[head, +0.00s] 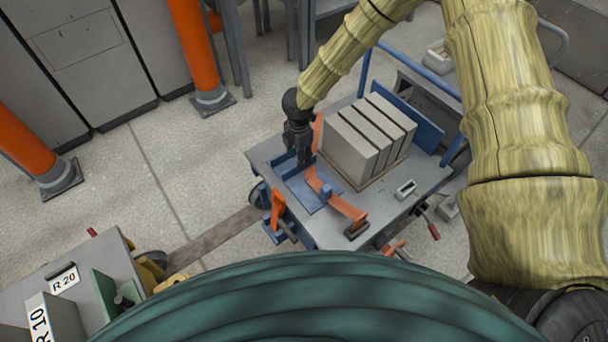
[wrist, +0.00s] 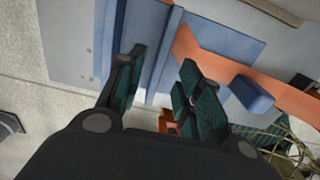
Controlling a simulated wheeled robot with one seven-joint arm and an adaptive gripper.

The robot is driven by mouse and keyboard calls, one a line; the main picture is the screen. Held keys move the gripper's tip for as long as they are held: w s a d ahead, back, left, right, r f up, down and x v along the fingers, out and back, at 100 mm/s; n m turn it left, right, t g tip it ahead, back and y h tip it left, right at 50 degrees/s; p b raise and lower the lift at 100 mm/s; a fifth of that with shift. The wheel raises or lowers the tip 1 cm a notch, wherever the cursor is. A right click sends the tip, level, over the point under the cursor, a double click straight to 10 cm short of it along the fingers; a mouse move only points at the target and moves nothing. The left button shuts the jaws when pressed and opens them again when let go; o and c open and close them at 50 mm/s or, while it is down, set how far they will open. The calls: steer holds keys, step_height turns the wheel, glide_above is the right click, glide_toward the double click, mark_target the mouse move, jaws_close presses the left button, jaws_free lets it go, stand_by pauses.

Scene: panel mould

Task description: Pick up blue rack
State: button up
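A blue plate (head: 302,193) with a raised blue edge lies at the left end of a grey cart top, partly under an orange bar (head: 340,205); it may be the blue rack. In the wrist view the blue plate (wrist: 225,35) and its long raised strip (wrist: 157,50) lie beyond my fingers. My gripper (head: 300,155) points down at the plate's far left edge. In the wrist view my gripper (wrist: 160,80) has its two dark green fingers apart, with the strip showing between them. I cannot tell whether they touch it.
Several grey slabs (head: 365,140) stand on the cart (head: 390,205) right of my gripper, before a blue upright panel (head: 415,120). An orange clamp (head: 277,208) sits at the cart's left edge. Orange posts (head: 190,45) stand behind on the left. Open floor (head: 150,190) lies left of the cart.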

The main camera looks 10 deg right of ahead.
mark_target(301, 170)
steer(key=shift+w+d+f+b, duration=0.1)
steer(key=shift+f+b, duration=0.15)
steer(key=shift+f, duration=1.2)
steer(key=shift+d+f+b, duration=0.1)
steer(key=shift+f+b, duration=0.15)
steer(key=shift+f, duration=1.2)
jaws_close()
